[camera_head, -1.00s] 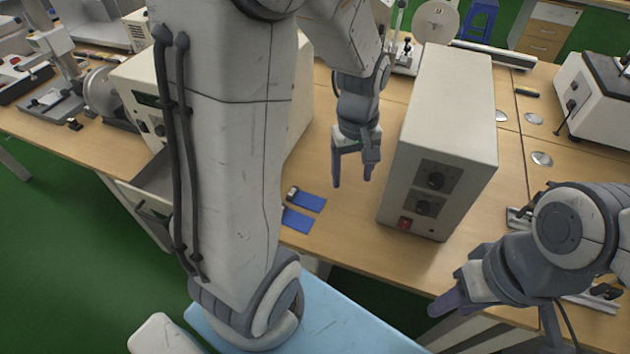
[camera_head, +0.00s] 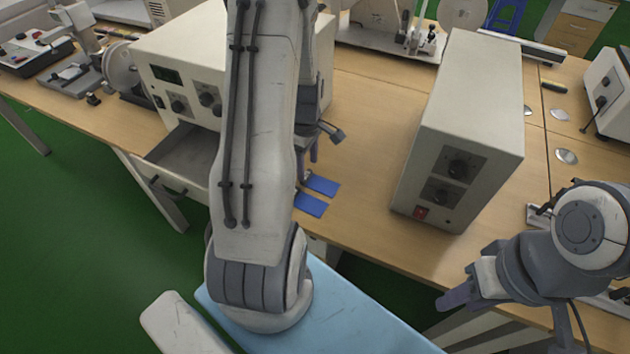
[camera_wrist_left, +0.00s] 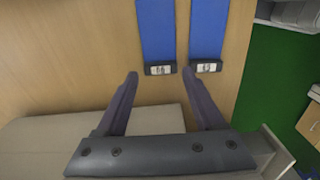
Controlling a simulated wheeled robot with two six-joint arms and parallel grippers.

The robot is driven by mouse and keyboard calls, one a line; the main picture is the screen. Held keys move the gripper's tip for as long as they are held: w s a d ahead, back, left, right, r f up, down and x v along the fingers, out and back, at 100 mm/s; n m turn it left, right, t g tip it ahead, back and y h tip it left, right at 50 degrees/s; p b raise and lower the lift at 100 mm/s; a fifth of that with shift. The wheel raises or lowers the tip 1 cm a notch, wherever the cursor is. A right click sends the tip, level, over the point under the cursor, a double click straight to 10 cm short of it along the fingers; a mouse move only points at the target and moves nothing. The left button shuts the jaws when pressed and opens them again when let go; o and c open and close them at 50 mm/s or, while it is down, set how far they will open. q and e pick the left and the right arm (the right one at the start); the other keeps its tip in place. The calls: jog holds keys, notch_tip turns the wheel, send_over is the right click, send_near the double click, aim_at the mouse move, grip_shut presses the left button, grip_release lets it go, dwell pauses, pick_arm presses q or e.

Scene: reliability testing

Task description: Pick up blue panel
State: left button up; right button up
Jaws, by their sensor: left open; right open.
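Two blue panels lie side by side on the wooden table. The far panel (camera_head: 322,185) and the near panel (camera_head: 310,205) are partly hidden by my left arm in the head view. In the left wrist view, the left panel (camera_wrist_left: 157,30) and the right panel (camera_wrist_left: 208,28) each have a dark clip-like end with a light label. My left gripper (camera_wrist_left: 162,95) is open and empty, its fingers apart from the panels; in the head view it is mostly behind my arm. My right gripper (camera_head: 447,300) is at the lower right, away from the panels.
A beige box with dials (camera_head: 465,130) stands right of the panels. Another beige instrument (camera_head: 185,75) stands to the left, above an open drawer (camera_head: 185,155). The wooden table (camera_head: 365,160) is clear between the panels and the right box.

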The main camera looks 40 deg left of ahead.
aim_at(308, 176)
pick_arm(q)
notch_tip(308, 176, down, 4)
jog(key=shift+r, duration=0.2)
jog(key=shift+c, duration=0.3)
jog(key=c, duration=0.9)
jog(key=shift+c, duration=0.2)
jog(key=shift+r, duration=0.1)
jog(key=shift+r, duration=0.45)
jog(key=r, duration=0.2)
jog(key=s+r, duration=0.1)
jog(key=shift+d+r, duration=0.15)
jog(key=shift+r, duration=0.25)
jog(key=s+d+r, duration=0.2)
jog(key=s+r, duration=0.4)
jog(key=s, duration=0.4)
jog(key=shift+s+d, duration=0.2)
jog(key=shift+d, duration=0.15)
